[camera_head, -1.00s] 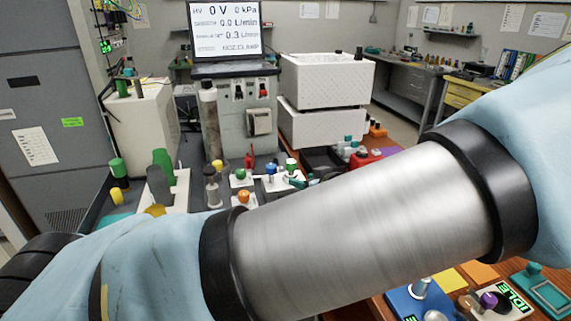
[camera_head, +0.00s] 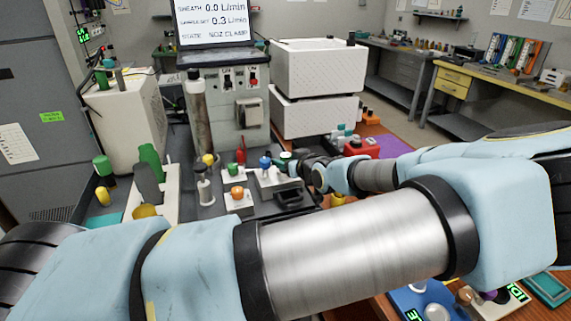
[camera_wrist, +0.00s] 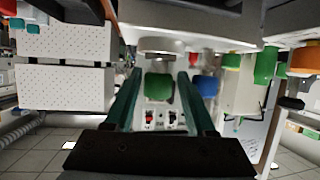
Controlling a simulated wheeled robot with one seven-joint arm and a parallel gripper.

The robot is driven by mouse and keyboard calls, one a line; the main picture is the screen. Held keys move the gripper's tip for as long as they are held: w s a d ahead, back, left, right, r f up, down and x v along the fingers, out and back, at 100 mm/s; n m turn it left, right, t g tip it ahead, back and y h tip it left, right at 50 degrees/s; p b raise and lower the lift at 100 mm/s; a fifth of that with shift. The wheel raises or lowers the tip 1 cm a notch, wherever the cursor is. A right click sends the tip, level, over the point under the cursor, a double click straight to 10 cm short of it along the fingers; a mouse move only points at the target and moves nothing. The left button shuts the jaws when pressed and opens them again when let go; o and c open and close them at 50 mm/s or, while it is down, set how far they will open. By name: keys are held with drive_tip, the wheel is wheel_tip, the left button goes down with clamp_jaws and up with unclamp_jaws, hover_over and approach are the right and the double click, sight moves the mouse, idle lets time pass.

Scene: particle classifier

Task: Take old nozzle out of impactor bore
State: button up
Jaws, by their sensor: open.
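In the wrist view, which looks upside down, my gripper (camera_wrist: 158,92) is open. Its two teal fingers stand on either side of a green knob-like piece (camera_wrist: 159,86), with gaps showing on both sides. This piece meets a pale round part (camera_wrist: 160,46); I cannot tell for sure that it is the old nozzle in the impactor bore. A blue knob (camera_wrist: 207,86) is just beside the right finger. In the head view, my gripper (camera_head: 287,166) is small and partly hidden at the bench's white blocks, beside the blue knob (camera_head: 265,162).
A green-topped piece (camera_head: 236,167) and an orange knob (camera_head: 238,190) stand left of the gripper. A black open tray (camera_head: 290,199) lies in front. White boxes (camera_head: 318,70) are stacked behind. A red item (camera_head: 357,147) stands to the right. The instrument screen (camera_head: 213,22) is behind.

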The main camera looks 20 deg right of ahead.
sight(281, 158)
drive_tip(key=x, duration=0.1)
drive_tip(key=p+x, duration=0.1)
drive_tip(key=shift+w, duration=0.4)
drive_tip(key=shift+w+d+f, duration=0.1)
drive_tip(key=shift+w+f, duration=0.25)
drive_tip(key=shift+w, duration=0.15)
drive_tip(key=shift+c, duration=0.3)
clamp_jaws()
